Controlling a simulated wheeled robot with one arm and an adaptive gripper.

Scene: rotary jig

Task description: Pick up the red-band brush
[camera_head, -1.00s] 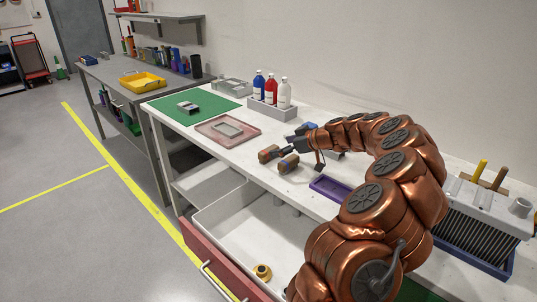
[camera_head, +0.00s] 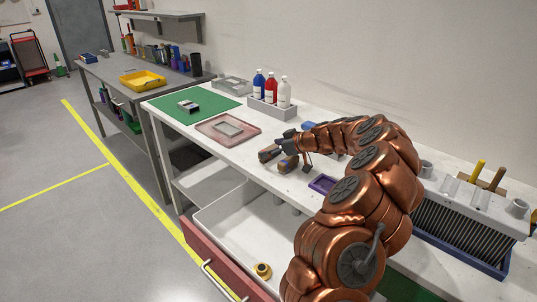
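I cannot make out a red band on any brush. Two short brown cylindrical pieces, perhaps brush handles, lie on the white bench: the left piece (camera_head: 267,156) and the right piece (camera_head: 287,164). My gripper (camera_head: 276,153) is right at these two pieces, its dark fingers low over them. At this size I cannot tell whether it touches or holds either one, or how far its fingers are apart. A yellow handle (camera_head: 478,170) and a brown handle (camera_head: 497,179) stand upright in a block at the far right; their lower ends are hidden.
A pink tray (camera_head: 210,138), green mat (camera_head: 225,96) and bottle rack (camera_head: 267,109) stand further left. A grey ribbed rack (camera_head: 455,232) is at right. The white drawer (camera_head: 225,232) below is open.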

